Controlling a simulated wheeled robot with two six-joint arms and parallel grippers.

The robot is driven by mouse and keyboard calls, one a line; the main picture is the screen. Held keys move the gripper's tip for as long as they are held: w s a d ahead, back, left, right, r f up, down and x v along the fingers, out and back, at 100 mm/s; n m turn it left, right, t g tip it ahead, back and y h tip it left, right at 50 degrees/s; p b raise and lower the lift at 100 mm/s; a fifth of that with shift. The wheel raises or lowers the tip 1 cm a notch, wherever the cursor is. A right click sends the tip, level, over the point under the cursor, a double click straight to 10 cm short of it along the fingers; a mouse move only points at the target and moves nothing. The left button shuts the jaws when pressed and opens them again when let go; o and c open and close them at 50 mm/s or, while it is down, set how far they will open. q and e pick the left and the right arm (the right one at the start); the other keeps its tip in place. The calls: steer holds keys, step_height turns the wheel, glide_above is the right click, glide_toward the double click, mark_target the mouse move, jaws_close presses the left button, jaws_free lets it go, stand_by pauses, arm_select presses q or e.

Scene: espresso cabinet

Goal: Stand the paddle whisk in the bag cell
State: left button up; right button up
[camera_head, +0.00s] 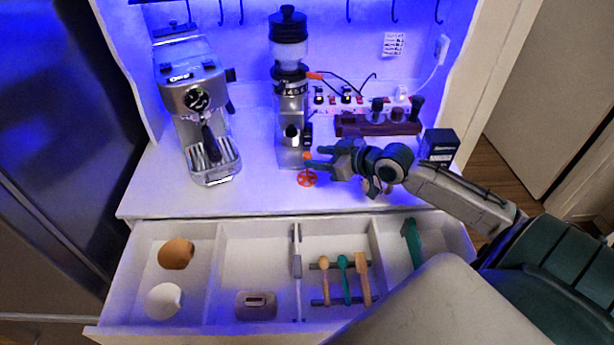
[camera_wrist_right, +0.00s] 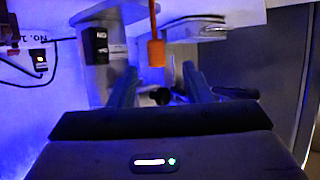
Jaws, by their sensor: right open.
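My right gripper (camera_head: 314,158) is open and reaches left over the counter to the front of the grinder; its two fingers also show in the right wrist view (camera_wrist_right: 159,80). No thing is clearly held. An orange-red spoked ring (camera_head: 307,179) shows just below the fingertips; I cannot tell whether it is the paddle whisk. An orange rod with a thicker end (camera_wrist_right: 156,52) shows beyond the fingers in the wrist view. The open drawer (camera_head: 207,329) has several cells; which one is the bag cell is not clear. My left gripper is not in view.
The espresso machine (camera_head: 196,98) stands left, the grinder (camera_head: 291,100) in the middle. A dark wooden rack (camera_head: 365,126) and black box (camera_head: 440,145) stand right. The drawer holds a brown egg-shaped thing (camera_head: 176,253), a white one (camera_head: 164,301), a wooden spatula (camera_head: 363,275) and a green tool (camera_head: 412,243).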

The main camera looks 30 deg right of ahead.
mark_target(307, 158)
steer(key=shift+w+f, duration=0.1)
steer(key=shift+w, duration=0.1)
steer(key=x, duration=0.1)
steer(key=p+x, duration=0.1)
steer(key=x, duration=0.1)
steer(key=shift+d+f, duration=0.1)
steer(key=shift+f, duration=0.2)
steer(key=shift+w+a+f+p, duration=0.2)
steer(key=shift+w+f+p, duration=0.1)
steer(key=shift+w, duration=0.25)
steer(key=shift+w+f, duration=0.1)
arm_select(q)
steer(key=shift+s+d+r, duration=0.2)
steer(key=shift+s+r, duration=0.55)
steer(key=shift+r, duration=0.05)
arm_select(e)
steer(key=shift+c, duration=0.3)
jaws_close()
